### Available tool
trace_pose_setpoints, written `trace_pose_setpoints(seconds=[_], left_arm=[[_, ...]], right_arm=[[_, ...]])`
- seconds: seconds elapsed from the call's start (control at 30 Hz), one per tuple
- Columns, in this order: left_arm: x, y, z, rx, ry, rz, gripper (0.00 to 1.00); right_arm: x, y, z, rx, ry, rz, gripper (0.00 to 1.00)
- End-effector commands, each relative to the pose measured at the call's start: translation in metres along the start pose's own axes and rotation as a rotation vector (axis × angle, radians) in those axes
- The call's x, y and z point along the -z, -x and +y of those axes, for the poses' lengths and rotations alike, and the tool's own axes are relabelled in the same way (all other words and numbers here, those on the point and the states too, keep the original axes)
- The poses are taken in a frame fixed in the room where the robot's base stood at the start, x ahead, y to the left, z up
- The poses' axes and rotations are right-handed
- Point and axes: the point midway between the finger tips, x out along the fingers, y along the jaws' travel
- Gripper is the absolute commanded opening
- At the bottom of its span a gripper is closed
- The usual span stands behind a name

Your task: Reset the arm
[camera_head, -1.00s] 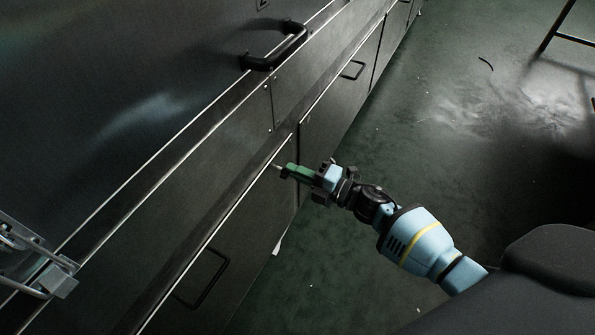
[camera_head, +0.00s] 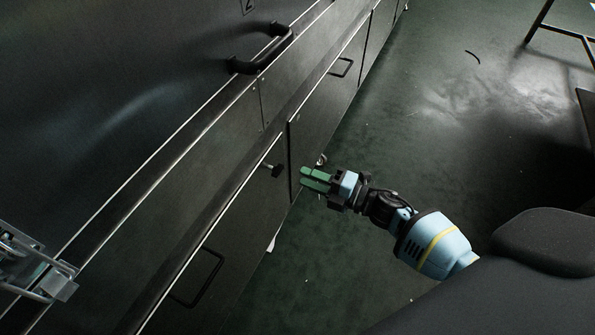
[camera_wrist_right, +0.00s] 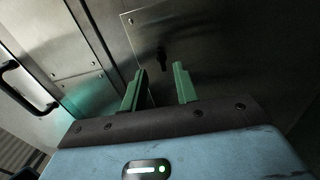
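My right gripper (camera_head: 315,178) is at the middle of the head view, with green fingers. In the right wrist view its fingers (camera_wrist_right: 160,85) stand apart, with nothing between them. Ahead of it is a small dark knob or latch (camera_head: 272,168) on the metal cabinet panel. The knob also shows in the right wrist view (camera_wrist_right: 162,57), a little beyond the fingertips and not touched. My left gripper does not show in either view.
The long metal machine (camera_head: 150,190) fills the left side. It has a large black handle (camera_head: 262,50) and thinner panel handles (camera_head: 200,280), (camera_head: 342,67). The dark green floor (camera_head: 420,130) is open to the right. A metal frame (camera_head: 560,32) stands at the top right.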

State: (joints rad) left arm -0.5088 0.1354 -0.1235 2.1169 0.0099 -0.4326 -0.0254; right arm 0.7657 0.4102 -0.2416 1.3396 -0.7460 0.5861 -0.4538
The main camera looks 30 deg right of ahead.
Motion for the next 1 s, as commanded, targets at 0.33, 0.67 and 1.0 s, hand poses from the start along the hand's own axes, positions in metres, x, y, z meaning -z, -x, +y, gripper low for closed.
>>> trace_pose_setpoints(seconds=[0.33,0.67,1.0], left_arm=[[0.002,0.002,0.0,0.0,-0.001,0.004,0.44],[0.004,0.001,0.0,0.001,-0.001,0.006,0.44],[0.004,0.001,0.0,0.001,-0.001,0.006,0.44]], right_arm=[[0.0,0.016,0.0,-0.001,-0.001,0.0,0.3],[0.0,0.016,0.0,-0.001,-0.001,0.0,0.3],[0.04,0.053,-0.04,0.044,-0.249,-0.127,0.3]])
